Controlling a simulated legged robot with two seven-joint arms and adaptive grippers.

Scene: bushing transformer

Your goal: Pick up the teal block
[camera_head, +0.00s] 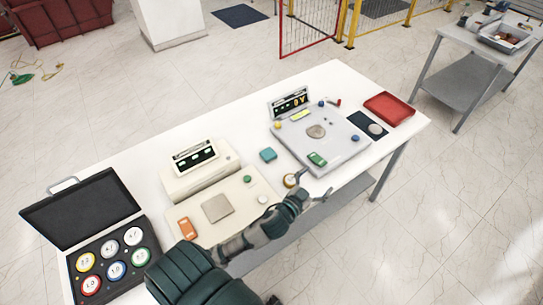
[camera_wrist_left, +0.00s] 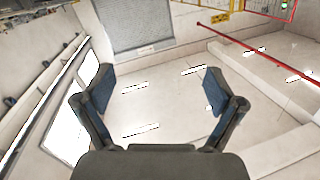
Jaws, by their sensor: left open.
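The teal block (camera_head: 268,155) lies on the white table (camera_head: 232,115), between the beige device with a display and the light grey panel. My left gripper (camera_head: 314,186) is to the right of and nearer than the block in the head view, close to the table's front edge. In the left wrist view my left gripper (camera_wrist_left: 158,80) has its fingers spread apart with nothing between them. That view shows floor and walls, not the block. My right gripper is not in view.
The back middle is clear.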

